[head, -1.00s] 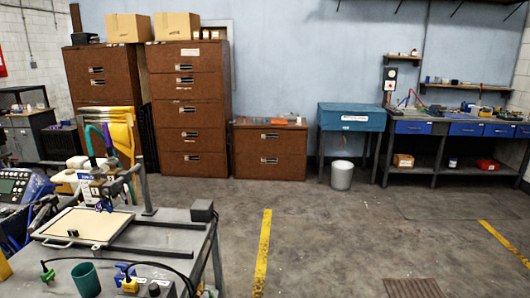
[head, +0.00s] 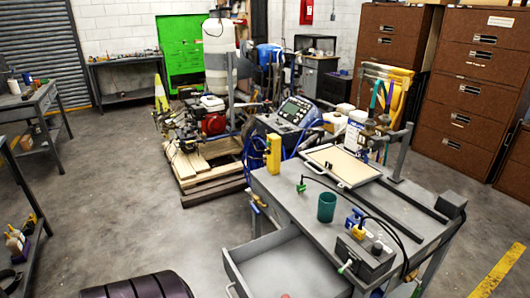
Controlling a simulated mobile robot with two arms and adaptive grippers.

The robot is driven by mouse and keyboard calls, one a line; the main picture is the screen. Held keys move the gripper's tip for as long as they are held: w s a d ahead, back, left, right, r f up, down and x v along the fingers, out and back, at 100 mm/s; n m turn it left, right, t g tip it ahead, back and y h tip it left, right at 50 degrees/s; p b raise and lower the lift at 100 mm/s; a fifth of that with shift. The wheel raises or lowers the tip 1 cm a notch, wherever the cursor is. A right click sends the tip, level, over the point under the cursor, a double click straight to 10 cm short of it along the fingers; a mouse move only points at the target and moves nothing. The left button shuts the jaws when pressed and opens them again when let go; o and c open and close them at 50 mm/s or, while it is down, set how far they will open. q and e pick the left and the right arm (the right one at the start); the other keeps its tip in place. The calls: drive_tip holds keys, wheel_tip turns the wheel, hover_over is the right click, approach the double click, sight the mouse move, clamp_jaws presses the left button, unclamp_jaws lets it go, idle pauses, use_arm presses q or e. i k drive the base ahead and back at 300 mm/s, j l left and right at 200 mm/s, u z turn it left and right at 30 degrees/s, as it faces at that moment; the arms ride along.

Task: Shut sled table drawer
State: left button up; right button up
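The grey sled table (head: 288,205) stands right of centre in the head view. Its drawer (head: 290,262) is pulled open and sticks out from the table's near left side. I see into its grey tray, which looks mostly empty; a small reddish thing shows at the bottom edge. A handle (head: 230,290) sits on the drawer's front at the lower left. The picture's bottom edge cuts off part of the drawer. Neither of my grippers is in view.
On the table are a framed board (head: 340,165), a green cup (head: 326,207) and a dark control box (head: 365,255) with cables. An engine machine (head: 210,120) stands on a wooden pallet behind.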

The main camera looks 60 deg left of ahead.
sight(284, 261)
drive_tip(key=k+j+u, duration=0.1)
drive_tip(key=u, duration=1.75)
